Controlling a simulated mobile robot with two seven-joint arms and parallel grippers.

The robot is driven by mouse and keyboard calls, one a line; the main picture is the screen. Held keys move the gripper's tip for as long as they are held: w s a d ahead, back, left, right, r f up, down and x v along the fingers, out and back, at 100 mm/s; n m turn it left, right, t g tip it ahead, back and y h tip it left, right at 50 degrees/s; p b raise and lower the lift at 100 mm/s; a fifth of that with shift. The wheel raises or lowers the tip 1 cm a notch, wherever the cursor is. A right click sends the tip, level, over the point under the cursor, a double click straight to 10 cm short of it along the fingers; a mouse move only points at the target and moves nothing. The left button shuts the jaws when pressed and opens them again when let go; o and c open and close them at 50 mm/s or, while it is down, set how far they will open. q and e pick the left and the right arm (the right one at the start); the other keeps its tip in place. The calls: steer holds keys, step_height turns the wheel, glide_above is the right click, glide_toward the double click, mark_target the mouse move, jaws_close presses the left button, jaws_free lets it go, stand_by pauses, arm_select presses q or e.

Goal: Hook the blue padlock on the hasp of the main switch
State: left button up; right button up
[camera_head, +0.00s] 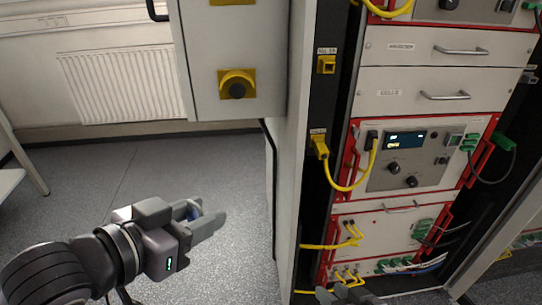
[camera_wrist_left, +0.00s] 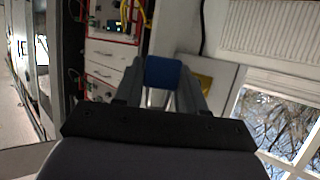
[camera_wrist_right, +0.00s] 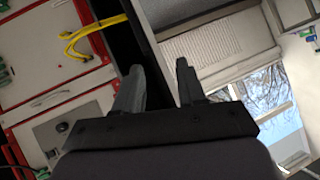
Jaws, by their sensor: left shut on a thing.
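The blue padlock (camera_wrist_left: 163,72) is held between the fingers of my left gripper (camera_wrist_left: 160,85). In the head view only a sliver of the padlock (camera_head: 193,213) shows between the fingers of my left gripper (camera_head: 207,218), which is over the floor, below and left of the grey switch box. The main switch (camera_head: 237,86), a black knob on a yellow plate, is on the box front. I cannot make out its hasp. My right gripper (camera_wrist_right: 160,85) is open and empty; in the head view its tip (camera_head: 345,294) shows at the bottom edge.
The grey switch box (camera_head: 205,60) hangs beside the rack's side panel (camera_head: 290,180). The rack holds red-framed units (camera_head: 430,150) with looping yellow cables (camera_head: 350,185). A radiator (camera_head: 120,85) is on the back wall. The floor (camera_head: 90,190) left of the rack is clear.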

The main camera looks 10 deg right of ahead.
steer(key=w+a+r+g+y, duration=0.1)
steer(key=w+a+r+y, duration=0.15)
steer(key=r, duration=0.45)
steer(key=w+a+r+n+g+y, duration=0.1)
steer(key=w+a+r+y, duration=0.2)
steer(key=r, duration=0.4)
steer(key=w+a+r+g+y, duration=0.1)
steer(key=w+a+r, duration=0.2)
steer(key=a+r, duration=0.3)
steer(key=s+a+r+n+g, duration=0.1)
steer(key=s+r+n+g, duration=0.25)
steer(key=r, duration=0.55)
steer(key=s+a+r+n+g, duration=0.1)
steer(key=s+r+n+g, duration=0.15)
steer(key=s+r, duration=0.45)
steer(key=x, duration=0.3)
steer(key=w+r+x, duration=0.1)
steer(key=x, duration=0.3)
steer(key=w+x, duration=0.1)
steer(key=x, duration=0.3)
steer(key=shift+w+a+r, duration=0.15)
steer(key=shift+a+r, duration=0.05)
steer(key=shift+a, duration=0.1)
